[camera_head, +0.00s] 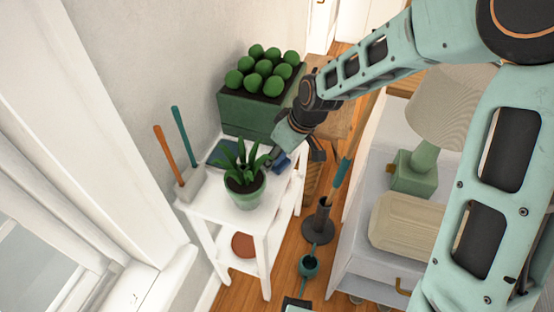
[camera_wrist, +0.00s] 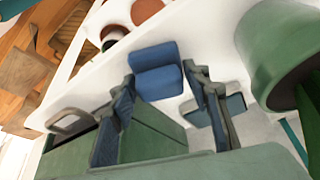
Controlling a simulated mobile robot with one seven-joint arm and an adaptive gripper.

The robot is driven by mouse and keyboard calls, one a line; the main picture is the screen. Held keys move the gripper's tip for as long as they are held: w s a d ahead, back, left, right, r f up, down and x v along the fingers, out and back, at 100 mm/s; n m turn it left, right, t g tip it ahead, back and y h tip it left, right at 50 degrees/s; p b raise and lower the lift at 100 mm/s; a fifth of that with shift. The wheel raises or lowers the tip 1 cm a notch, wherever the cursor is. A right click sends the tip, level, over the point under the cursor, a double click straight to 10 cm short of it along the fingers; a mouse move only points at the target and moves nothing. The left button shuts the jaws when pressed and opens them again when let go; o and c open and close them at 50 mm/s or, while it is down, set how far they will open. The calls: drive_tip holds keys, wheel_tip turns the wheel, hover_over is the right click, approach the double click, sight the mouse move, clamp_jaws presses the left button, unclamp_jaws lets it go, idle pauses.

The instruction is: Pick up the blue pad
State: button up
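The blue pad (camera_wrist: 157,70) is a small, thick block with rounded edges. In the wrist view it lies on the white table near the edge, between and just beyond my fingertips. In the head view a bit of blue that looks like the pad (camera_head: 283,162) shows under my gripper, at the table's right side. My gripper (camera_wrist: 161,76) is open, with a finger on either side of the pad. I see no clear grip on it. In the head view my gripper (camera_head: 279,152) hangs low over the table and partly hides the pad.
A potted plant (camera_head: 244,190) stands close by on the white table (camera_head: 210,207), with a green planter (camera_head: 245,115) behind. A flat dark blue item (camera_head: 221,152) lies behind the plant. Two tools stand in a holder (camera_head: 190,183). A cabinet with a lamp (camera_head: 424,155) is at right.

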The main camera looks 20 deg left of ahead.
drive_tip(key=c, duration=0.5)
drive_tip(key=shift+r, duration=0.1)
drive_tip(key=shift+r, duration=0.6)
wheel_tip(320, 180, up, 3)
drive_tip(key=shift+s+d+f+p, duration=0.1)
drive_tip(key=shift+d+f+p, duration=0.05)
drive_tip(key=shift+p, duration=0.5)
drive_tip(key=shift+s+d+r+p, duration=1.2)
drive_tip(key=shift+s+r+p, duration=0.25)
drive_tip(key=shift+s, duration=0.5)
drive_tip(key=shift+s+d+r+p, duration=1.15)
drive_tip(key=shift+s+r+p, duration=0.3)
drive_tip(key=shift+s, duration=0.5)
drive_tip(key=shift+s+d+r+p, duration=1.25)
drive_tip(key=shift+s+r, duration=0.35)
drive_tip(key=shift+s, duration=0.35)
